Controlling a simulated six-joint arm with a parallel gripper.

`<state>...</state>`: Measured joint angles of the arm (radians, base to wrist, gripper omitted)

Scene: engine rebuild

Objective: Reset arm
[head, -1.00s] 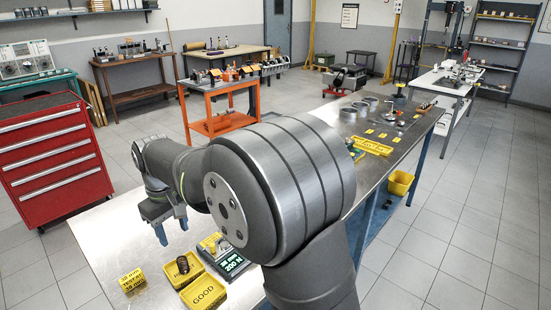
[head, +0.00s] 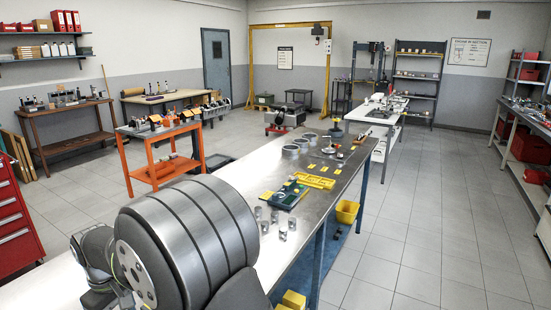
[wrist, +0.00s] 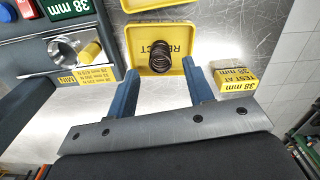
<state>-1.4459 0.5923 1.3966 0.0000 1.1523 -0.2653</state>
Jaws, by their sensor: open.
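My gripper (wrist: 161,67) is open and empty in the wrist view, its two blue fingers apart above the metal bench. A dark coil spring (wrist: 160,56) stands in a yellow tray marked REJECT (wrist: 182,33), just beyond the fingertips and between their lines. A yellow block marked 38 mm (wrist: 235,82) lies to the right of the right finger. In the head view my arm fills the lower left and the gripper itself does not show.
A tester with a metal seat (wrist: 64,48) stands left of the tray in the wrist view. In the head view the long bench (head: 262,180) carries several metal cylinders (head: 283,234), a green-and-blue item (head: 289,196) and a yellow tray (head: 314,181). Open floor lies to its right.

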